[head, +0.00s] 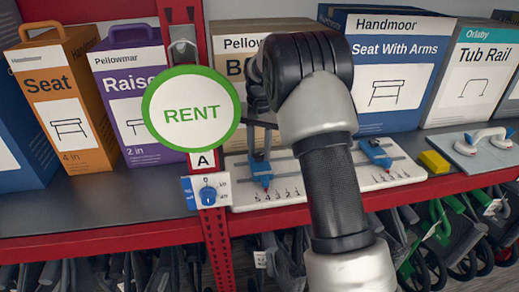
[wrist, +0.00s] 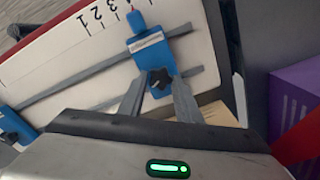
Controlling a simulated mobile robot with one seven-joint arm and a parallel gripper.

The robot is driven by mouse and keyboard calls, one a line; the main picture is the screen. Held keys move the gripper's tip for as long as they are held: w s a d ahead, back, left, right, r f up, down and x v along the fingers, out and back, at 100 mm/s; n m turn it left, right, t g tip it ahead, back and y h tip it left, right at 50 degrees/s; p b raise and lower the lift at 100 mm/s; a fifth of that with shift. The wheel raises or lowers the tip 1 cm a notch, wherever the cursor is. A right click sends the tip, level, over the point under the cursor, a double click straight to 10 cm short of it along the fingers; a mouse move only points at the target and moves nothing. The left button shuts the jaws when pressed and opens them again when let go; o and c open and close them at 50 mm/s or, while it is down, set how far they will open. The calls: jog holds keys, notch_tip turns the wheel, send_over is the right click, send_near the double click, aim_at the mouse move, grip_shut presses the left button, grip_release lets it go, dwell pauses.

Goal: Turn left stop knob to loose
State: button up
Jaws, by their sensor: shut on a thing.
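The left stop (head: 261,172) is a blue block with a red-tipped pointer on a white measuring board (head: 400,172). It also shows large in the wrist view (wrist: 150,52). Its dark star-shaped knob (wrist: 159,80) sits between my fingertips. My gripper (wrist: 161,84) is shut on this knob, one finger on each side. In the head view my gripper (head: 262,128) reaches down over the left stop, and the knob is hard to make out there. The right stop (head: 376,152), also blue, stands farther along the board; a blue stop shows at the wrist view's left edge (wrist: 14,128).
A round RENT sign (head: 191,109) hangs just left of my gripper. Below it is a small blue dial (head: 208,194) on a plate. Boxes, including a purple one (head: 128,90), line the shelf behind. A yellow block (head: 435,162) lies right of the board.

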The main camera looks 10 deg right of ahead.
aim_at(259, 155)
jog(key=shift+n, duration=1)
jog(key=o, duration=1.1)
jog(key=shift+c, duration=0.2)
notch_tip(259, 155, up, 18)
jog(key=shift+f, duration=0.25)
jog(key=shift+s, duration=0.1)
